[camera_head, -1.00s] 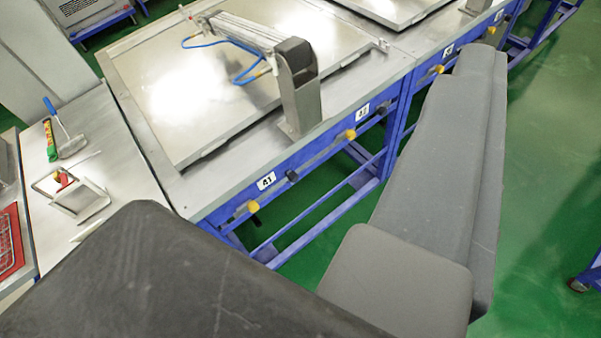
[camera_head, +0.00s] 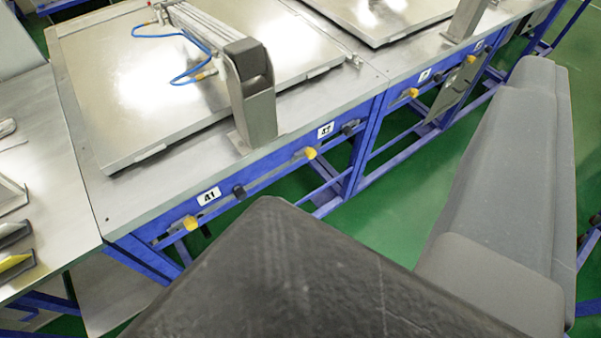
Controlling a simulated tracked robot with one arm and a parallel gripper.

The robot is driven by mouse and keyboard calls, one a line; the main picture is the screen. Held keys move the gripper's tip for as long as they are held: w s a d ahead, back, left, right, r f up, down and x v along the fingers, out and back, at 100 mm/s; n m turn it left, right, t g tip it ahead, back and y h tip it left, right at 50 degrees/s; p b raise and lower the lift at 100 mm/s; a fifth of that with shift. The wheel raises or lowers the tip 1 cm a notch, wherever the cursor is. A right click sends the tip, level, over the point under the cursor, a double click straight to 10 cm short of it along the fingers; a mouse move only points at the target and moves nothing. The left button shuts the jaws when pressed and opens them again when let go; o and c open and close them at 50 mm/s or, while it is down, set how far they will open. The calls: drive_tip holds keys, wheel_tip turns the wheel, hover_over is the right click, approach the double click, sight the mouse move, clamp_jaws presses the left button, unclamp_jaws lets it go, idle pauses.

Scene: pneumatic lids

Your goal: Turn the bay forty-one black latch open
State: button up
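The bay forty-one label (camera_head: 208,196) is a white plate with black digits on the blue front rail. The black latch (camera_head: 238,190) is a small dark knob on the rail just right of that label. Its exact turned position is too small to tell. A yellow knob (camera_head: 190,222) sits on the rail left of the label. My gripper's fingers do not show; only dark and grey parts of my arm fill the lower middle and right, apart from the latch in the picture.
A metal lid (camera_head: 120,95) lies on the bench above the label, with a pneumatic cylinder and upright bracket (camera_head: 255,110). Another label (camera_head: 325,130), yellow knob (camera_head: 310,153) and black knob (camera_head: 350,127) are farther right. A side table (camera_head: 45,170) stands left. Green floor shows below.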

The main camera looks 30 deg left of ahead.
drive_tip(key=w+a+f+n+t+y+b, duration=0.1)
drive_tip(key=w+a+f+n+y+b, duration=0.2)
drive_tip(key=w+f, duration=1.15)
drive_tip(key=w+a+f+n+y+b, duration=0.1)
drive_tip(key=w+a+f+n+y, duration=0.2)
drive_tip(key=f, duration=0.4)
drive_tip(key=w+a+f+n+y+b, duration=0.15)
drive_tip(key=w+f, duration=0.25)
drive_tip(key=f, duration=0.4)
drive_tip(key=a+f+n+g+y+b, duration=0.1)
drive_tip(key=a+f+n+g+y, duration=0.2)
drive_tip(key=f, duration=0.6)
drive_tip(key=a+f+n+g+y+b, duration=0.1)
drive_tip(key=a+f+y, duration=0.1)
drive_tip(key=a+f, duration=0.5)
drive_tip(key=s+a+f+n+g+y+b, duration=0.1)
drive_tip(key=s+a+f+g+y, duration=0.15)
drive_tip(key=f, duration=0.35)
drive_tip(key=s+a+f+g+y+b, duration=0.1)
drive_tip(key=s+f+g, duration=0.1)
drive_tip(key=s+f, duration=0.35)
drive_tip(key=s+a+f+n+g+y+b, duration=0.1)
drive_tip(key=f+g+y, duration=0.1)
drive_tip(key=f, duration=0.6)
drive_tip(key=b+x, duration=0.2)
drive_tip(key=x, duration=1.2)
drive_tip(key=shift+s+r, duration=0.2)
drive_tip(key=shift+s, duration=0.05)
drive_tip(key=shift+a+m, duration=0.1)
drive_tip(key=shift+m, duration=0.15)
